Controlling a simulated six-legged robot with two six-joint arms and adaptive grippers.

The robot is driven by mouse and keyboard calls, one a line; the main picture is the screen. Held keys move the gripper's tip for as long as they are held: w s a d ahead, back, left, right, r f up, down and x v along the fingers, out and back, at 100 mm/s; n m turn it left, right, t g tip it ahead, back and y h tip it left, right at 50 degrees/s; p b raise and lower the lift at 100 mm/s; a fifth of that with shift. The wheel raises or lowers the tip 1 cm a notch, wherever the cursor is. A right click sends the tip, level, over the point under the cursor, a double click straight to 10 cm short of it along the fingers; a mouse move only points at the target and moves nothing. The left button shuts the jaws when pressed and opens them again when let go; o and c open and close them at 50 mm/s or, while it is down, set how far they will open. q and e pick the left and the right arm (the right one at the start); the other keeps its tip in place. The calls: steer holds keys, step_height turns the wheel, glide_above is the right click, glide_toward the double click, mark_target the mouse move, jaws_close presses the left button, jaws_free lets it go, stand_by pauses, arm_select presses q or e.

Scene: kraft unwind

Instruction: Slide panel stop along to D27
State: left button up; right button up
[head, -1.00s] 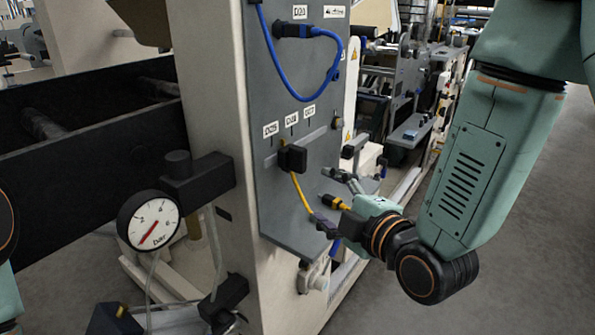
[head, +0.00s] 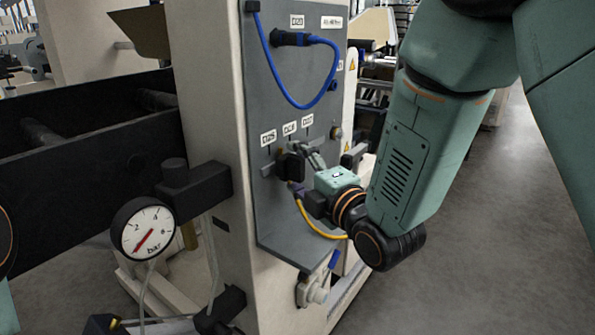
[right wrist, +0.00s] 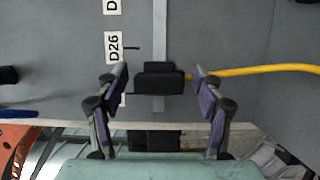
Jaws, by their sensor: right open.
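The panel stop, a black block (head: 291,166), sits on a grey rail on the grey panel (head: 262,205), roughly below the middle of three small labels. The right wrist view shows the stop (right wrist: 160,79) just past the D26 label (right wrist: 115,48), toward the panel's near edge. My right gripper (head: 308,158) is open at the stop. In the wrist view its fingers (right wrist: 158,78) are on either side of the stop, with gaps. My left gripper is out of view.
A yellow cable (head: 318,229) hangs below the stop; it also crosses the wrist view (right wrist: 260,70) at right. A blue cable (head: 300,104) loops above the labels. A pressure gauge (head: 146,228) stands out at left. Open floor (head: 470,220) lies right.

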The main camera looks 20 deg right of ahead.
steer(key=shift+a, duration=0.15)
steer(key=shift+c, duration=0.3)
steer(key=shift+w, duration=0.1)
jaws_close()
stand_by(0.3)
